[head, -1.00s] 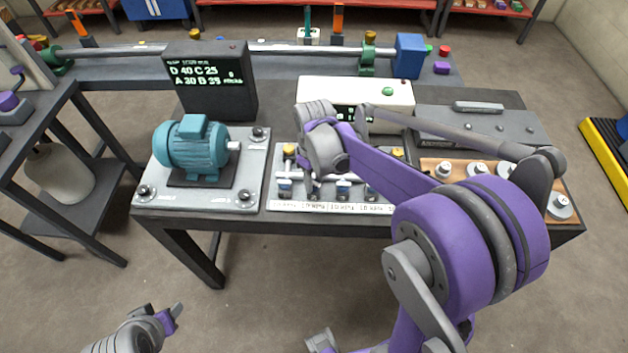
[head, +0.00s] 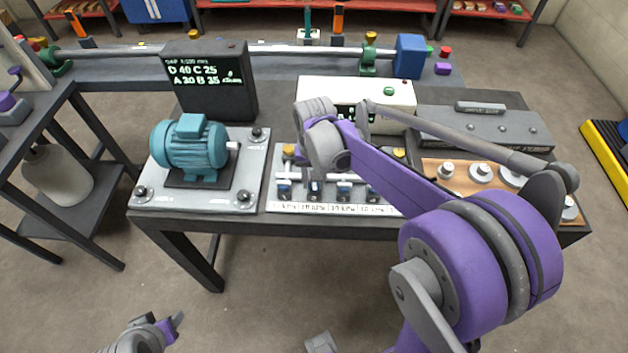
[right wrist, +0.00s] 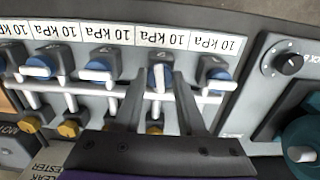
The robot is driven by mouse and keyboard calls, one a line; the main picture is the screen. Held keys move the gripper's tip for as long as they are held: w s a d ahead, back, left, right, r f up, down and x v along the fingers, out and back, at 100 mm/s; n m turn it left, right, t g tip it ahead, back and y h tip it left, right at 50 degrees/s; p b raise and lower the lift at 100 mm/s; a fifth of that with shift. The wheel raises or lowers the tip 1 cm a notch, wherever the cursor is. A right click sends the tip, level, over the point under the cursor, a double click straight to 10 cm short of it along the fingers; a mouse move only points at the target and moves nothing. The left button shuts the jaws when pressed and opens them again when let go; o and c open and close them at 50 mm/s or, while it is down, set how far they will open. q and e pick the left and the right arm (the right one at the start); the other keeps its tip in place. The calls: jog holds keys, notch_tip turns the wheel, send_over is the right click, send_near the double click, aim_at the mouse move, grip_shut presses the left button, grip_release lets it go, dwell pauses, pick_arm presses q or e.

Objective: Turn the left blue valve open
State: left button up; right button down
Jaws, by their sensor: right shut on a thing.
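A grey panel (head: 330,207) carries a row of several blue valves with white handles. The leftmost blue valve (head: 284,188) shows at the right in the upside-down right wrist view (right wrist: 216,73), its handle lying across. My right gripper (right wrist: 158,82) has its fingers on either side of the second blue valve from the panel's left end (right wrist: 158,72) and is shut on it. That valve's white handle stands lengthwise between the fingers, unlike the others. In the head view my right arm partly covers the panel. My left gripper (head: 169,326) is low at the left, away from the table; its jaw opening is unclear.
A teal motor (head: 190,145) on a grey plate stands left of the panel. A black display (head: 210,82) and a white box (head: 357,92) are behind. Yellow knobs (right wrist: 70,128) sit on the panel's far side. Metal weights (head: 482,172) lie at the right.

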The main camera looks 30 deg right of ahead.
aim_at(314, 185)
jog(key=shift+m, duration=1)
jog(key=c, duration=0.5)
grip_release()
notch_tip(314, 185, up, 11)
jog(key=shift+p, duration=0.35)
jog(key=shift+s+f, duration=0.1)
